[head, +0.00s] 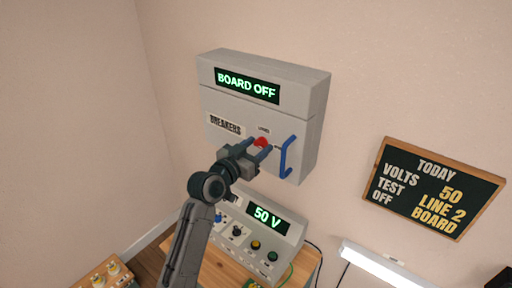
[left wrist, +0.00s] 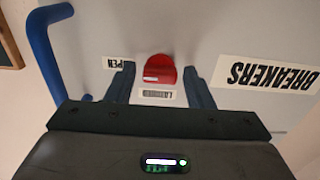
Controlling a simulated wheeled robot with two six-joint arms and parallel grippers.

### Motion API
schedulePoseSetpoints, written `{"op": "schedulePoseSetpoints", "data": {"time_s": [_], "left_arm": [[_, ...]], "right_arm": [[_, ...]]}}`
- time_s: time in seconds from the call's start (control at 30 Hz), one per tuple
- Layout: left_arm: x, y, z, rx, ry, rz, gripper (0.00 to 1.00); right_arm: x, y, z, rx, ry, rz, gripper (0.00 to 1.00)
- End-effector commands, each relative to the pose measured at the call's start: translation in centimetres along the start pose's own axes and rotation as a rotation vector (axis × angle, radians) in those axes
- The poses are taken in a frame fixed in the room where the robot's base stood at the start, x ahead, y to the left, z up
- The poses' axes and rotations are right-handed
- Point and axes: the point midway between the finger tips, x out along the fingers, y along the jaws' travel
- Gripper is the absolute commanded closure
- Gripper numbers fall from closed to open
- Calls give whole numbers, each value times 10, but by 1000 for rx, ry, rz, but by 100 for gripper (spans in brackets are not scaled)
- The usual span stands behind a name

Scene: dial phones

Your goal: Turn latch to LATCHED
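The latch is a red knob (head: 261,142) on the front of the grey breaker box (head: 305,110), left of a blue handle (head: 286,158). My left gripper (head: 259,146) is at the box front with its fingers open around the latch. In the left wrist view the red latch (left wrist: 158,70) sits between the two dark fingertips (left wrist: 159,70), with a narrow gap on each side. A label that seems to read LATCHED (left wrist: 158,95) and a partly covered OPEN label (left wrist: 115,62) are beside it. Which one the latch points to is unclear. My right gripper is out of view.
The box display (head: 247,86) reads BOARD OFF. Below the box, a panel with knobs and a 50 V display (head: 268,219) stands on a wooden table (head: 216,270). A chalkboard (head: 434,188) and a white lamp (head: 390,266) are at right.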

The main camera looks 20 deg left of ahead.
Motion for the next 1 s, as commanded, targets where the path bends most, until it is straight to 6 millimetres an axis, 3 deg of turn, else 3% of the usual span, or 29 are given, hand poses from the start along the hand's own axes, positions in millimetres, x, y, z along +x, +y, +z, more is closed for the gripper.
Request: {"op": "schedulePoseSetpoints", "data": {"time_s": [0.03, 0.17, 0.2, 0.57, 1.0], "left_arm": [[0, 0, 0, 0, 0, 0, 63], [0, 0, 0, 0, 0, 0, 89], [0, 0, 0, 0, 0, 0, 90], [0, 0, -2, -64, -1, 0, 90], [0, 0, -4, -413, -1, 0, 90]], "right_arm": [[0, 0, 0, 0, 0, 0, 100], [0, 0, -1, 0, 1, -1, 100], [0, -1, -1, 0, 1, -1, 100], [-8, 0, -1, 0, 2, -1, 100], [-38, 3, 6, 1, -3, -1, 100]]}}
